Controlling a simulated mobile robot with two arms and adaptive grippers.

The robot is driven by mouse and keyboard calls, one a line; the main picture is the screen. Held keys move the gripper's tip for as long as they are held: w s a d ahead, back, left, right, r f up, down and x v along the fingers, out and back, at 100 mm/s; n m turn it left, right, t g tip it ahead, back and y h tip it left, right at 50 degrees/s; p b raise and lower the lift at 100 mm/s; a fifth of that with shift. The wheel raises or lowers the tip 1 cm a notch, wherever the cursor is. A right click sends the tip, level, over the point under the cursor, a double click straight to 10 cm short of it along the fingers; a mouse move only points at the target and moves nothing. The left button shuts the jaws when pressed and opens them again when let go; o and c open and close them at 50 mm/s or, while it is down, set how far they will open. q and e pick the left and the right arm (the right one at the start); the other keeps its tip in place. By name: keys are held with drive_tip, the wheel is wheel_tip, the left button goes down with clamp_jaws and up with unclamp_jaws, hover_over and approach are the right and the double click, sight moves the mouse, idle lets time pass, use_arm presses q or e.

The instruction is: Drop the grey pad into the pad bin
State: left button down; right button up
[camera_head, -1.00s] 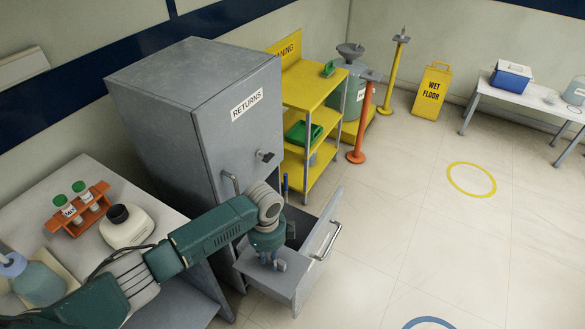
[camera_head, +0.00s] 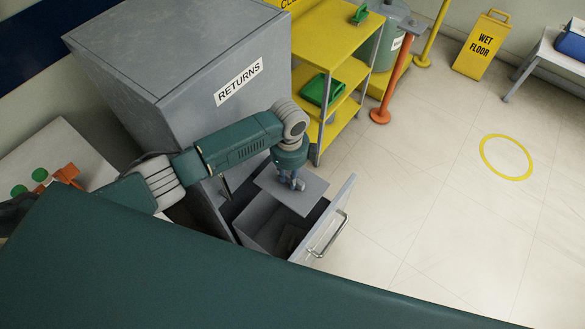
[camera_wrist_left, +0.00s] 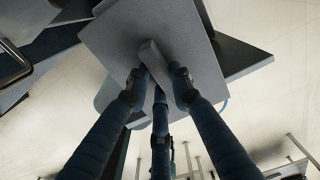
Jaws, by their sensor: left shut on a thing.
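My left gripper (camera_head: 293,182) is shut on the flat grey pad (camera_head: 311,193) and holds it above an open drawer (camera_head: 329,216) of the grey cabinet. In the left wrist view the fingers (camera_wrist_left: 157,75) close on a raised ridge of the pad (camera_wrist_left: 120,35), whose plate spreads out beyond them. The pad hides part of the drawer's inside. I cannot tell which container is the pad bin. My right gripper is not in view.
The grey cabinet marked RETURNS (camera_head: 170,50) stands behind the drawer. A yellow cart (camera_head: 335,40) stands beside it, with an orange post (camera_head: 390,85) to its right. A wet floor sign (camera_head: 482,48) stands further off.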

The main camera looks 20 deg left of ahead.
use_arm(q)
drive_tip(key=shift+w+f+b, duration=0.1)
drive_tip(key=shift+f+b, duration=2.5)
drive_tip(key=shift+f, duration=0.25)
drive_tip(key=c, duration=1.5)
unclamp_jaws()
drive_tip(key=shift+o, duration=0.2)
drive_tip(key=shift+r, duration=0.1)
wheel_tip(320, 180, up, 12)
drive_tip(key=shift+f, duration=0.1)
